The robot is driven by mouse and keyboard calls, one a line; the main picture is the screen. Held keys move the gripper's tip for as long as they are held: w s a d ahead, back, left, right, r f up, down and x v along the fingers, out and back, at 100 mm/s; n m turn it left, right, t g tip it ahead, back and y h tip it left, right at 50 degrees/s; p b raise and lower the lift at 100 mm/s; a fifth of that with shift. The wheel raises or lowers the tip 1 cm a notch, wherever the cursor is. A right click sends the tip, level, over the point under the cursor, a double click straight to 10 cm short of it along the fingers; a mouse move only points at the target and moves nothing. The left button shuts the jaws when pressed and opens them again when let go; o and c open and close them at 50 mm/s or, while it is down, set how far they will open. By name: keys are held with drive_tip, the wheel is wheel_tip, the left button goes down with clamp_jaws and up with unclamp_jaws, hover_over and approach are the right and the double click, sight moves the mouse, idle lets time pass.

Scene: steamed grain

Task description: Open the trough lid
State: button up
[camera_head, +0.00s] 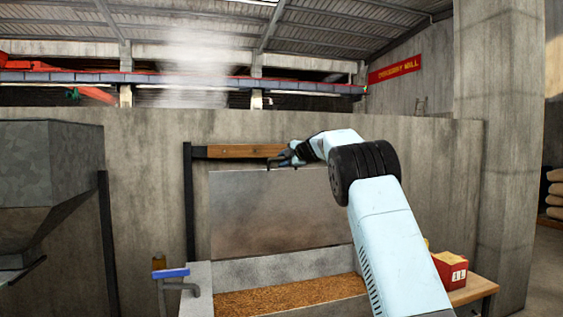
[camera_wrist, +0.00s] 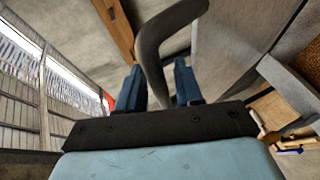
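The trough lid (camera_head: 275,215) is a flat grey metal panel. It stands raised, close to upright, behind the open trough (camera_head: 290,270), and brown grain (camera_head: 290,297) shows inside. My gripper (camera_head: 285,160) is at the lid's top edge. In the wrist view, a dark curved lid handle (camera_wrist: 150,50) passes between the two blue fingers of my gripper (camera_wrist: 160,82), which look closed around it. The lid's grey face also shows in the wrist view (camera_wrist: 225,45). My arm covers the lid's right side in the head view.
A wooden beam (camera_head: 235,151) on a dark post (camera_head: 189,200) runs behind the lid's top. A grey hopper (camera_head: 50,170) stands at left, and a blue-handled tap (camera_head: 172,273) by the trough. A red box (camera_head: 450,270) sits on a wooden surface at right.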

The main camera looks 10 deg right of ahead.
drive_tip(key=shift+o, duration=0.3)
drive_tip(key=shift+a, duration=0.2)
drive_tip(key=shift+s, duration=0.1)
drive_tip(key=shift+s+d+r, duration=0.1)
drive_tip(key=shift+s, duration=0.05)
drive_tip(key=v, duration=1.3)
drive_tip(key=shift+d, duration=0.1)
